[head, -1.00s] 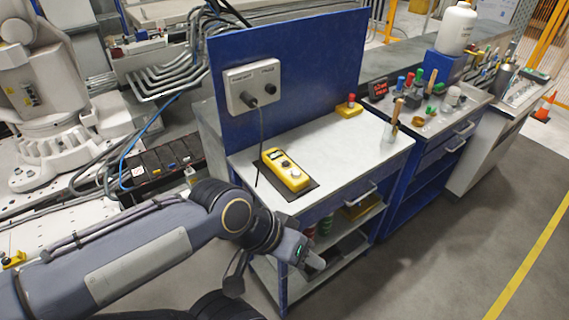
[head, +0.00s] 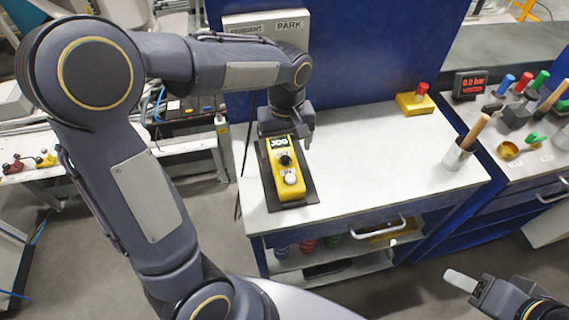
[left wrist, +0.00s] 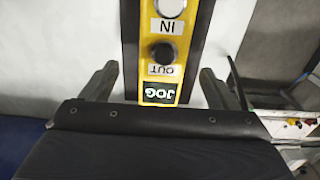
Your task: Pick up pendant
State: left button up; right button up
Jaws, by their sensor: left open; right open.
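The pendant (head: 285,170) is a yellow handheld box with a dark and a light button and a JOG label. It lies on a dark mat (head: 308,187) on the light bench top. My left gripper (head: 287,135) is over its far, JOG-labelled end. In the left wrist view the pendant (left wrist: 164,60) runs between the two spread fingers of my left gripper (left wrist: 158,85), with a gap on each side. My right gripper (head: 470,285) shows at the lower right, away from the bench, apart from the pendant.
A blue panel with a PARK-labelled box (head: 290,23) stands behind the bench top (head: 375,150). A yellow box with a red button (head: 416,100) and a cup with a wooden-handled tool (head: 460,155) stand to the right. The bench middle is clear.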

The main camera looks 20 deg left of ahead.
aim_at(284, 158)
pick_arm(q)
jog(key=f, duration=0.5)
jog(key=shift+a+f, duration=0.25)
jog(key=shift+f, duration=0.15)
jog(key=c, duration=1.4)
jog(key=shift+r, duration=0.1)
jog(key=shift+c, duration=0.5)
jog(key=shift+r, duration=0.1)
